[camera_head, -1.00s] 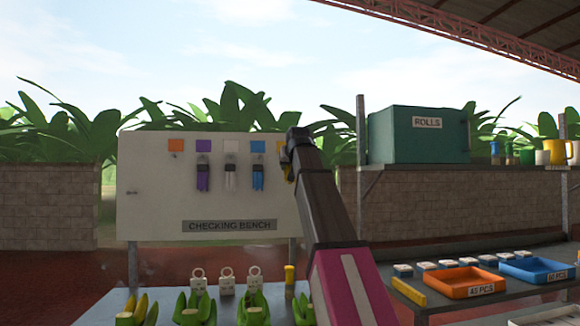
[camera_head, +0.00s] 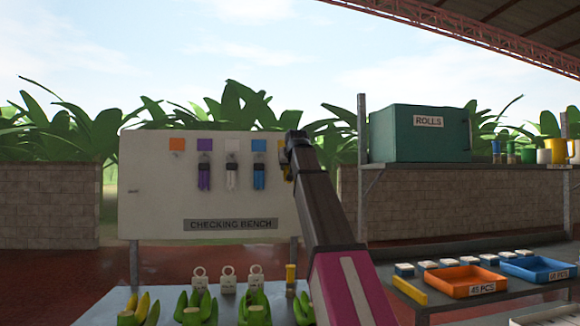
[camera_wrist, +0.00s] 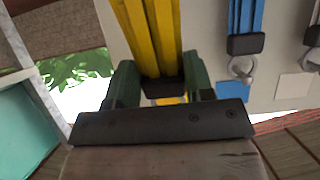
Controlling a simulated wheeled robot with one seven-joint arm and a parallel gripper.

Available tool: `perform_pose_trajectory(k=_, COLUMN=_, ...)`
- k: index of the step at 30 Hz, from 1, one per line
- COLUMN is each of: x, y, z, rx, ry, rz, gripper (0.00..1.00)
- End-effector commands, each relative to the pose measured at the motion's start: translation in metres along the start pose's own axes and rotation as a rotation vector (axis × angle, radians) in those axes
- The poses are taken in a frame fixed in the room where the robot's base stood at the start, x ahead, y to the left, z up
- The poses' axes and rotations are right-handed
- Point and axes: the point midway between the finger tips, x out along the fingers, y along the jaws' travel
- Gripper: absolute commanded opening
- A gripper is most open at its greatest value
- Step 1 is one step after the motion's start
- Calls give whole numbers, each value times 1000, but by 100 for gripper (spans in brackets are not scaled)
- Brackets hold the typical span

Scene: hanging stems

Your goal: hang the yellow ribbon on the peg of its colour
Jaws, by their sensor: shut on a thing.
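The yellow ribbon (camera_wrist: 152,38) hangs from its black clip, which is held between the green fingers of my gripper (camera_wrist: 162,88) in the wrist view. My gripper is shut on it. In the head view my gripper (camera_head: 289,166) is at the right part of the white board, and only a sliver of the ribbon shows beside it. A bit of yellow (camera_wrist: 172,100) also shows beyond the clip in the wrist view. The yellow peg is hidden, so I cannot tell whether the ribbon's ring touches it.
Purple (camera_head: 204,176), white (camera_head: 231,176) and blue (camera_head: 259,176) ribbons hang under their squares. The orange square (camera_head: 177,145) has no ribbon below it. A green box (camera_head: 418,135) stands on a shelf to the right. Trays and plants stand below.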

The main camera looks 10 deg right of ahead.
Motion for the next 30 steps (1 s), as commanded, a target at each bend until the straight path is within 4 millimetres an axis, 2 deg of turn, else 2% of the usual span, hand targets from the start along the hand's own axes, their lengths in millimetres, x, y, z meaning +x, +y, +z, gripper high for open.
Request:
perform_pose_trajectory(k=20, x=33, y=0, z=-14, rx=0, ry=0, rz=0, gripper=26)
perform_pose_trajectory(k=30, x=46, y=0, z=-11, rx=0, ry=0, rz=0, gripper=26)
